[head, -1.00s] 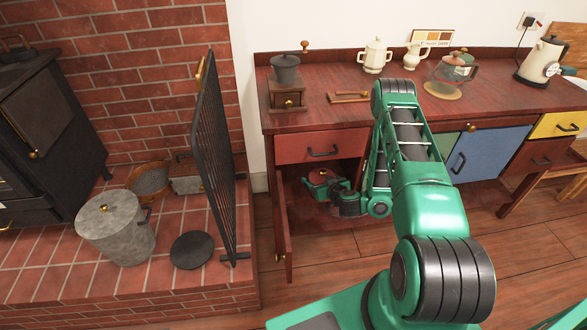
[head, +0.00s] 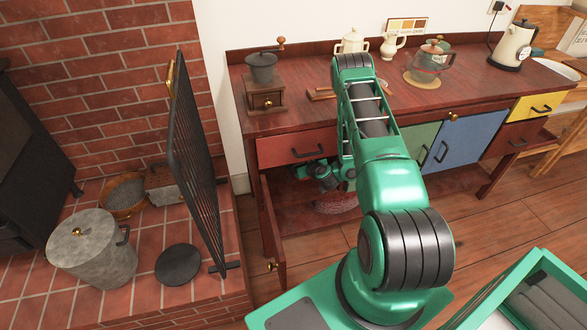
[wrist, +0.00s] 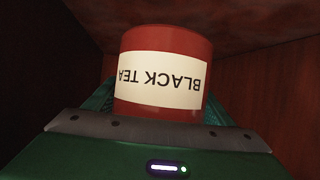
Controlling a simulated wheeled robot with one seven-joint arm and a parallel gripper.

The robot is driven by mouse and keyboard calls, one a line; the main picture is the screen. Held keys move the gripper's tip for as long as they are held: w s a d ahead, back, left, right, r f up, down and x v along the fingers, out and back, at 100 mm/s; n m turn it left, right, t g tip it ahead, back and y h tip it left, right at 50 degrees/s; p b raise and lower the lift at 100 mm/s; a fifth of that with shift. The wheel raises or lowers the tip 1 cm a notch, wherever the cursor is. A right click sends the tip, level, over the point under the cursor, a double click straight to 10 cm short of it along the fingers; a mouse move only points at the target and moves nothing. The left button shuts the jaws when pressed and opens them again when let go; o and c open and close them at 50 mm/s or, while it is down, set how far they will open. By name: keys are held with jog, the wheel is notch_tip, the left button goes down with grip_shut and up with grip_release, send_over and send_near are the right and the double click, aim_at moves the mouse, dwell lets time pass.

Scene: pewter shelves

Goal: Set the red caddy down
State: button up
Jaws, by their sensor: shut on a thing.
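The red caddy (wrist: 165,45) fills the middle of the wrist view. It is a red cylinder with a white label reading BLACK TEA, upside down in that picture. My gripper (wrist: 158,108) is shut on it, with a green finger at each side. In the head view my gripper (head: 320,172) is inside the open cabinet compartment of the red-brown desk (head: 296,119), under the red drawer. The caddy is not clearly visible there. I cannot tell whether its base touches a surface.
The open cabinet door (head: 270,230) stands at the compartment's left. A dark reddish round thing (head: 336,204) lies low in the compartment, partly hidden. The black fire screen (head: 197,160) stands further left. Drawer front (head: 297,150) closes the space above.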

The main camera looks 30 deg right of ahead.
jog(key=shift+w+a+f, duration=0.1)
jog(key=shift+a+f, duration=0.2)
jog(key=shift+f, duration=0.35)
notch_tip(320, 180, down, 3)
jog(key=shift+r, duration=0.1)
jog(key=shift+w+a+f, duration=0.15)
jog(key=shift+w+f, duration=0.15)
jog(key=shift+f, duration=0.2)
jog(key=shift+s, duration=0.1)
jog(key=o, duration=1.9)
jog(key=v, duration=0.8)
jog(key=shift+d, duration=0.4)
jog(key=shift+v, duration=2.05)
